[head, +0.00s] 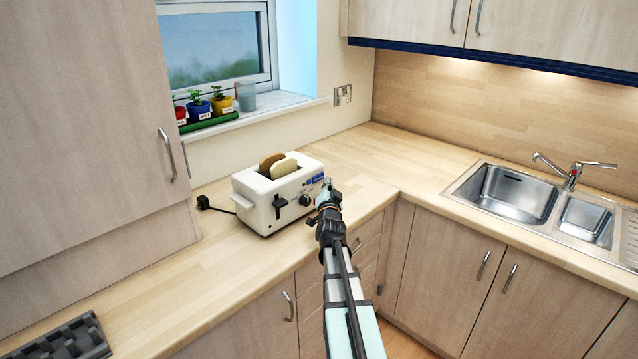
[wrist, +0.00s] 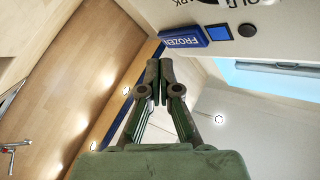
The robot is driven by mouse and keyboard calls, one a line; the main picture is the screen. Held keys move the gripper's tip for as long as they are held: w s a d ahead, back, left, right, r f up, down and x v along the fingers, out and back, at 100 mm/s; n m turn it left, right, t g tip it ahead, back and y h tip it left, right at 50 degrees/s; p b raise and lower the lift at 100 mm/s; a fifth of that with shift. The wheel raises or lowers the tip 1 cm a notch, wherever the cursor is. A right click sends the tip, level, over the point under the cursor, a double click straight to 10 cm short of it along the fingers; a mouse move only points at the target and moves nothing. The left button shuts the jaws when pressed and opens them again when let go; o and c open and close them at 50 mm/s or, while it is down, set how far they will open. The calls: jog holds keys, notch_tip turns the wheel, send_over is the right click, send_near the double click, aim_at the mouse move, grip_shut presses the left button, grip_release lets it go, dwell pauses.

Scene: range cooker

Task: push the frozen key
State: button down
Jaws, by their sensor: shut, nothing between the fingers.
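The white toaster (head: 262,207) stands on the worktop with two slices of bread (head: 277,165) in its slots. On its front, the blue FROZEN key (wrist: 183,40) shows with upside-down lettering in the wrist view; it also shows as a small blue patch in the head view (head: 315,179). My gripper (wrist: 160,66) is shut and empty. Its fingertips are close to the FROZEN key, just below it in the wrist view; I cannot tell whether they touch. In the head view my gripper (head: 328,192) is beside the right end of the toaster's front.
A black lever (head: 280,205) and a dark knob (head: 305,200) are on the toaster's front. A smaller blue square (wrist: 218,33) and a dark round button (wrist: 247,31) sit beside the key. The worktop right of the toaster is clear up to the sink (head: 520,193).

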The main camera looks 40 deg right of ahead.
jog(key=s+b, duration=0.1)
jog(key=b, duration=0.1)
jog(key=s+b, duration=0.3)
jog(key=b, duration=0.1)
jog(key=shift+s+d+b, duration=0.35)
jog(key=shift+s+b, duration=0.05)
jog(key=shift+f, duration=0.15)
